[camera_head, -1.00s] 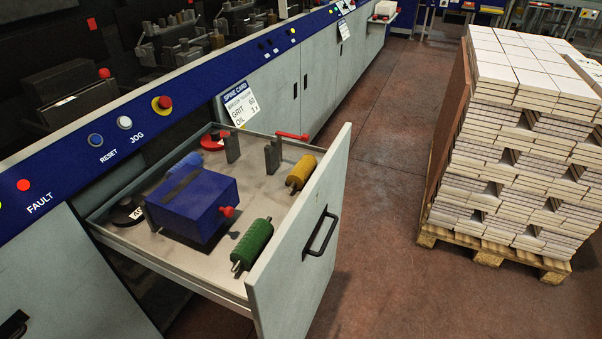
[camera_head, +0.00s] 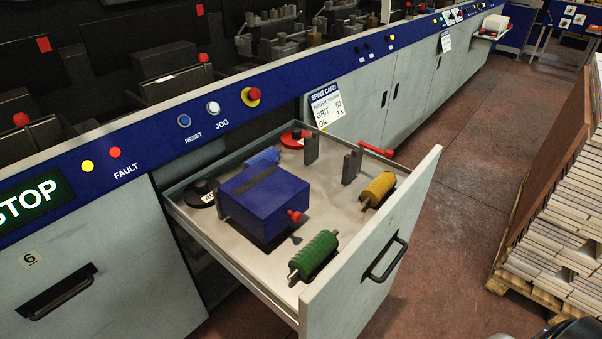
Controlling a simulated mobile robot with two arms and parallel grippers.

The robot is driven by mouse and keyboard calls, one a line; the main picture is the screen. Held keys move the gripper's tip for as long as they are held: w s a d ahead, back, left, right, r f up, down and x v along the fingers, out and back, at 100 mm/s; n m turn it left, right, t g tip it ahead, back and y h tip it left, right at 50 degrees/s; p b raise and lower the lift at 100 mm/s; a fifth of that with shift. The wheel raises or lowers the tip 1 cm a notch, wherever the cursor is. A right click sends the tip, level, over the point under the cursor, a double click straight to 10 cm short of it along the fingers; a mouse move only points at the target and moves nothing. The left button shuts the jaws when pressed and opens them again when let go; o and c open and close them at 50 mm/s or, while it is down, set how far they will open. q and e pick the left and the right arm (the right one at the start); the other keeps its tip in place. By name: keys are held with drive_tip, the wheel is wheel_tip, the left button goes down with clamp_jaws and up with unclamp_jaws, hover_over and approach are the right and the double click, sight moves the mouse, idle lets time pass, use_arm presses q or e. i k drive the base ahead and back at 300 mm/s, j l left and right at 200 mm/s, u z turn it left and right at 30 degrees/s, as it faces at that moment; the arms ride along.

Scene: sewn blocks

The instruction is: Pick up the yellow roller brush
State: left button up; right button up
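The yellow roller brush (camera_head: 378,189) lies in the open drawer (camera_head: 345,279), near the drawer's front panel on the right side. It is a ridged cylinder with a dark metal shaft end. A green roller brush (camera_head: 315,254) lies nearer, along the same front panel. A blue roller brush (camera_head: 262,159) lies farther back, partly hidden behind a blue box (camera_head: 264,203). Neither gripper can be made out in the head view. A dark rounded shape sits at the bottom right edge, too cropped to identify.
The drawer also holds a black disc (camera_head: 199,194), a red disc (camera_head: 295,138), grey upright posts (camera_head: 311,149) and a red-handled tool (camera_head: 374,149). A card (camera_head: 326,104) on the machine reads "SPINE CARD". A loaded pallet (camera_head: 553,235) stands right; floor (camera_head: 460,200) between is clear.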

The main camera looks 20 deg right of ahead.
sight(372, 194)
drive_tip(key=l+u, duration=0.25)
drive_tip(key=l, duration=0.25)
drive_tip(key=l+u, duration=0.25)
drive_tip(key=l, duration=0.25)
drive_tip(key=l+u, duration=0.25)
drive_tip(key=l, duration=0.25)
drive_tip(key=l+u, duration=0.25)
drive_tip(key=l, duration=0.25)
drive_tip(key=k+l+u, duration=0.25)
drive_tip(key=l, duration=0.2)
drive_tip(key=k+l+u, duration=0.1)
drive_tip(key=l+u, duration=0.15)
drive_tip(key=l, duration=0.2)
